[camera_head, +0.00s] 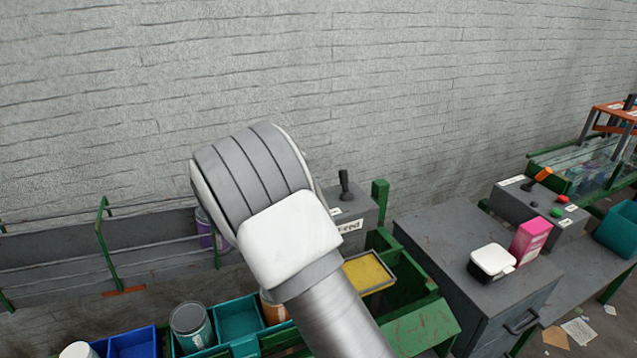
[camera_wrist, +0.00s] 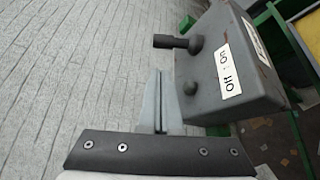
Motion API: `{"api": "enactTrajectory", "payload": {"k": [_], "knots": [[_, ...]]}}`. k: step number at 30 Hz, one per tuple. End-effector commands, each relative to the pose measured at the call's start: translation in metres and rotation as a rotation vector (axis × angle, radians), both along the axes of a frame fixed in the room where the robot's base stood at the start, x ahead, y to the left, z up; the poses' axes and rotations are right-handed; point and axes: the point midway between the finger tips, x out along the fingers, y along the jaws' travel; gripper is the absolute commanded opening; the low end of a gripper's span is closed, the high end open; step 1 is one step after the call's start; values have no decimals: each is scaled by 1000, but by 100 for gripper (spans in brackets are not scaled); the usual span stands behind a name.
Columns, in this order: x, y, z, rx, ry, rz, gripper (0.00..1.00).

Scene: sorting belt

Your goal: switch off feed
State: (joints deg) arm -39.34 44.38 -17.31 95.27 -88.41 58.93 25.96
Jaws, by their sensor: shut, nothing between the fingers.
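The feed control box is grey, with a "Feed" label (camera_head: 349,227) on its front in the head view, partly hidden by my arm. Its dark lever (camera_head: 344,184) stands roughly upright on top. In the wrist view the box (camera_wrist: 240,95) is at the upper right, turned sideways, with an ON/OFF label (camera_wrist: 228,70). The lever (camera_wrist: 172,42) sticks out to the left, nearer the ON end of the label. My gripper (camera_wrist: 161,74) is shut and empty, its fingertips just below the lever in the picture; contact cannot be told. In the head view my arm hides the gripper.
Another grey control box (camera_head: 537,212) with an orange lever and red and green buttons stands at the right. A grey cabinet (camera_head: 440,235) carries a pink carton (camera_head: 530,240) and a white-lidded container (camera_head: 492,261). Bins and cans lie below my arm. A green post (camera_head: 380,203) stands beside the feed box.

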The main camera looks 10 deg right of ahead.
Motion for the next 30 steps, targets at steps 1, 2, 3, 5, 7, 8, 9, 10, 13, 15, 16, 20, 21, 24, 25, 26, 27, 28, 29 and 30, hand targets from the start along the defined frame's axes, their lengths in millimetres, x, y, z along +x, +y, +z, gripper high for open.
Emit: {"api": "enactTrajectory", "payload": {"k": [1, 2, 3, 5, 7, 8, 9, 10, 13, 15, 16, 20, 21, 24, 25, 26, 27, 28, 29, 30], "knots": [[6, -8, -2, -2, 1, -5, 0], [10, -12, -4, -2, 1, -5, 0], [16, -17, -5, -1, 1, -5, 0], [24, -25, -8, -2, 1, -5, 0], [33, -33, -10, 0, 1, -4, 0], [36, -37, -12, 0, 1, -4, 0], [41, -41, -13, -1, 1, -5, 0], [44, -44, -14, -1, 2, -4, 0], [52, -51, -16, -1, 0, -3, 0], [55, -55, -18, -1, 1, -3, 0], [56, -56, -18, -1, 1, -2, 0], [59, -57, -18, 0, 1, -1, 0], [59, -57, -18, 0, 1, -1, 0], [59, -57, -18, 0, 1, -1, 0], [58, -57, -18, 0, 1, -1, 0], [58, -57, -18, 0, 1, -1, 0], [58, -57, -18, 0, 1, -1, 0], [58, -57, -18, 0, 1, -1, 0], [58, -57, -19, 0, 1, -1, 0], [58, -57, -19, 1, -1, -1, 0]]}}
